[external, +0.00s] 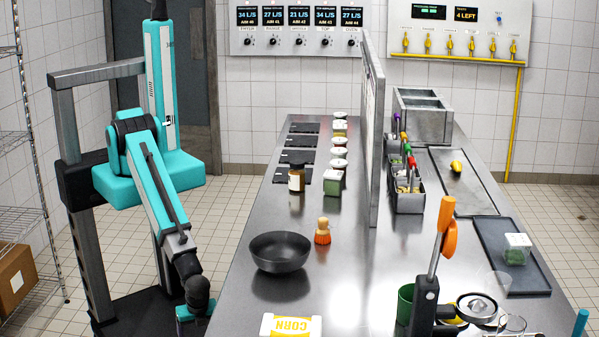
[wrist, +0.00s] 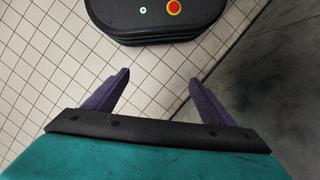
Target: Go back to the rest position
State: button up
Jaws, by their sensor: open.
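My gripper (wrist: 150,90) shows in the wrist view with its two dark purple fingers spread apart and nothing between them. It points down over the tiled floor. In the external view, my arm is folded down at the left, and the wrist end hangs low beside the counter's left edge. The fingers themselves are hidden there. The steel counter (external: 225,290) stands to the right of my gripper; its dark grey side shows at the right of the wrist view (wrist: 285,85).
Several jars (external: 297,178) stand farther back. A wire shelf (external: 40,230) stands at the far left. Tiled floor is clear behind my arm.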

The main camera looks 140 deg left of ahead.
jog(key=s+a+f+n+g, duration=0.1)
jog(key=s+a+n+g, duration=0.1)
jog(key=s, duration=1)
jog(key=shift+s+a+n+h, duration=0.15)
jog(key=shift+n+h, duration=0.15)
jog(key=shift+n, duration=0.2)
